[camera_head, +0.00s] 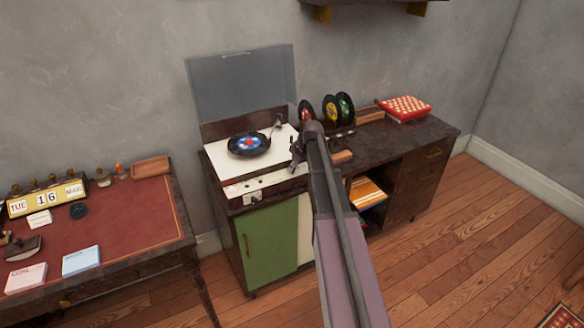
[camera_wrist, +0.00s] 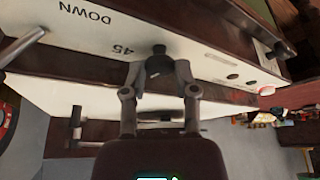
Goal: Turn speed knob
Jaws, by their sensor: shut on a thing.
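The speed knob (camera_wrist: 158,63) is a small dark knob on the white control panel (camera_wrist: 110,38), beside the printed "45" in the wrist view. My gripper (camera_wrist: 157,72) has a finger on each side of it and is shut on it. In the head view my gripper (camera_head: 297,160) is at the right end of the record player's white front panel (camera_head: 265,184). My arm hides part of that area. The exact angle of the knob is too small to tell.
The record player's clear lid (camera_head: 240,85) stands open behind a record (camera_head: 249,144) with a blue and red label. Several upright records (camera_head: 330,108) and a red-and-white box (camera_head: 404,107) stand to the right. A red-topped desk (camera_head: 120,220) is at the left.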

